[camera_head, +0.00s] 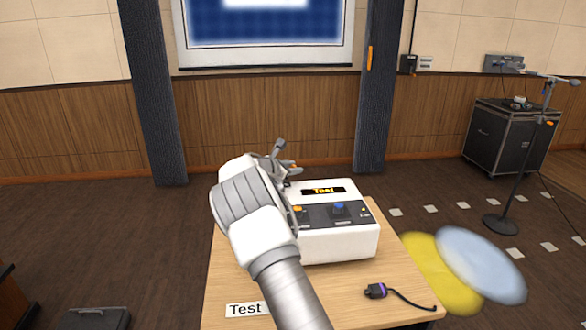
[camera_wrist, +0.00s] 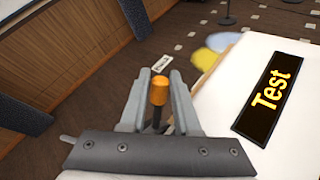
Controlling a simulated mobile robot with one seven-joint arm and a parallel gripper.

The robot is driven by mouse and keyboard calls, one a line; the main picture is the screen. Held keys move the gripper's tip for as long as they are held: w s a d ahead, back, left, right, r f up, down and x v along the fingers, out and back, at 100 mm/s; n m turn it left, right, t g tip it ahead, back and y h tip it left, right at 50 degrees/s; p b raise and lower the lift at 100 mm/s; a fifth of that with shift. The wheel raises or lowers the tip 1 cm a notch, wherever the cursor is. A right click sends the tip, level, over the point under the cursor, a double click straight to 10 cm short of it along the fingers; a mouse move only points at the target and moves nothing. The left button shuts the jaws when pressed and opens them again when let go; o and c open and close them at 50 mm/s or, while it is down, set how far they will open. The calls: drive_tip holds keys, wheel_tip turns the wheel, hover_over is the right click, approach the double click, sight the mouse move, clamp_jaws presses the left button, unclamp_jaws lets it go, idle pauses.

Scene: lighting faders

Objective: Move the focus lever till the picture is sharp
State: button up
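The white projector box (camera_head: 345,246) stands on the wooden table, its lit display (camera_head: 323,190) reading "Test"; the display also shows in the wrist view (camera_wrist: 269,96). My gripper (camera_head: 286,160) is at the box's far left side. In the wrist view, the orange-capped lever (camera_wrist: 159,91) stands on a dark stalk between my two fingers (camera_wrist: 161,100). The fingers are apart, with narrow gaps beside the cap; I see no clear grip. The projected picture (camera_head: 264,24) is blue with a white shape, its edges soft; its top is cut off.
An orange knob (camera_head: 297,208) and a blue knob (camera_head: 339,207) are on the box's front panel.

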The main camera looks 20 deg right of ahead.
clamp_jaws()
drive_tip(key=shift+a, duration=0.1)
idle(1.0)
